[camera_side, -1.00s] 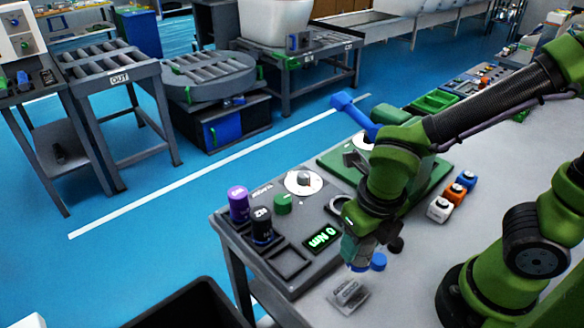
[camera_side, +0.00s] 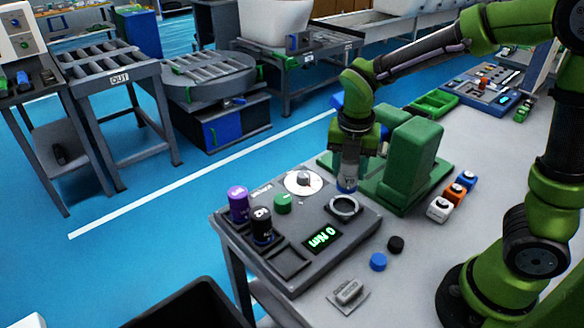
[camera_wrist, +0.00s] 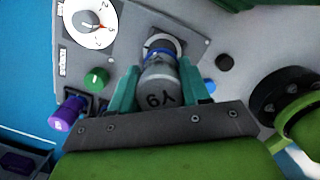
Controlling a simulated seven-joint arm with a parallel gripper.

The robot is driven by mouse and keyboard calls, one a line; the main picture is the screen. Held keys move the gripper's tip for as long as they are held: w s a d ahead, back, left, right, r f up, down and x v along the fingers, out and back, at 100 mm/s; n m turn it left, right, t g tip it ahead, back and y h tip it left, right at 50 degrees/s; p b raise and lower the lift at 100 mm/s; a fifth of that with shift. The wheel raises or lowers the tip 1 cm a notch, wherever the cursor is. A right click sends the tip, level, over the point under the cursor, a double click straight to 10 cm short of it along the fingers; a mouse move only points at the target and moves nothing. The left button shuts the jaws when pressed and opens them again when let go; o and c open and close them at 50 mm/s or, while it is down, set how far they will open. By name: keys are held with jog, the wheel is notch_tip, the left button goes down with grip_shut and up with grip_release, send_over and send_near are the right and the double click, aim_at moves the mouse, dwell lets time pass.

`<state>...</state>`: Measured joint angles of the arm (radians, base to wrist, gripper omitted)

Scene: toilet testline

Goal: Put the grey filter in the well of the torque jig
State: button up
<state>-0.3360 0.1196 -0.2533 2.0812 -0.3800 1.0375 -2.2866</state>
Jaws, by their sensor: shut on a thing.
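The grey filter (camera_side: 347,176), a cylinder with a blue band at its lower end, is upright in my gripper (camera_side: 348,160). In the wrist view the filter (camera_wrist: 160,88) shows dark letters on its top, and my gripper's teal fingers (camera_wrist: 158,80) are shut on its two sides. The torque jig (camera_side: 315,222) is a grey panel on the bench corner. Its well (camera_side: 344,208) is a round, light-rimmed ring. The filter's lower end shows just above the ring's far side; the exact gap is unclear. In the wrist view the filter partly hides the well (camera_wrist: 178,45).
A purple filter (camera_side: 238,204) and a black filter (camera_side: 262,225) stand at the jig's left. A green knob (camera_side: 283,203), a white dial (camera_side: 303,182) and a "0 Nm" display (camera_side: 322,238) are on the panel. A tall green fixture (camera_side: 408,165) stands close right. Blue (camera_side: 378,262) and black (camera_side: 396,244) caps lie in front.

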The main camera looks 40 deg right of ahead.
aim_at(347, 190)
jog(key=shift+s+f, duration=0.1)
jog(key=shift+f, duration=3.1)
jog(key=shift+f, duration=0.25)
jog(key=o, duration=1.2)
jog(key=shift+c, duration=0.2)
